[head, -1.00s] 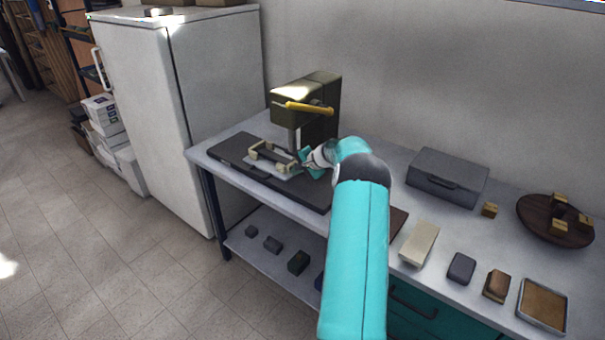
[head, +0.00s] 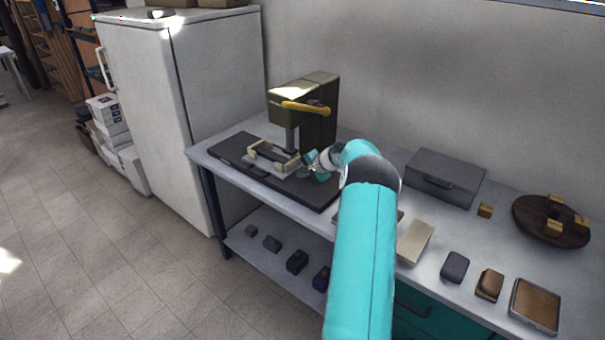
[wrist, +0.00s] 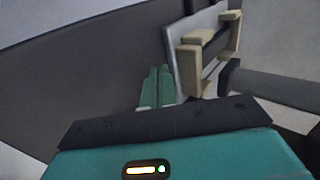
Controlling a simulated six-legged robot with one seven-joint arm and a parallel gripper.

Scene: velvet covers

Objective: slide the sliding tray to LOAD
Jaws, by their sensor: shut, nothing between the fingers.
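The sliding tray (head: 262,166) is a pale plate with a cream frame and handle. It sits on a long dark base (head: 230,151) under the olive press (head: 305,105) with a yellow lever. In the wrist view the tray (wrist: 222,35) shows at upper right, with its cream frame tilted in the picture. My gripper (head: 314,165) is shut and empty, just right of the tray's right end. In the wrist view its teal fingers (wrist: 158,88) lie together close beside the tray's plate edge; I cannot tell whether they touch it. No LOAD mark is legible.
A grey box (head: 444,178), a cream block (head: 415,242), a dark block (head: 455,267) and a round wooden board (head: 551,221) stand right of my arm. A white fridge (head: 180,110) stands left of the bench. Several small blocks lie on the lower shelf (head: 260,262).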

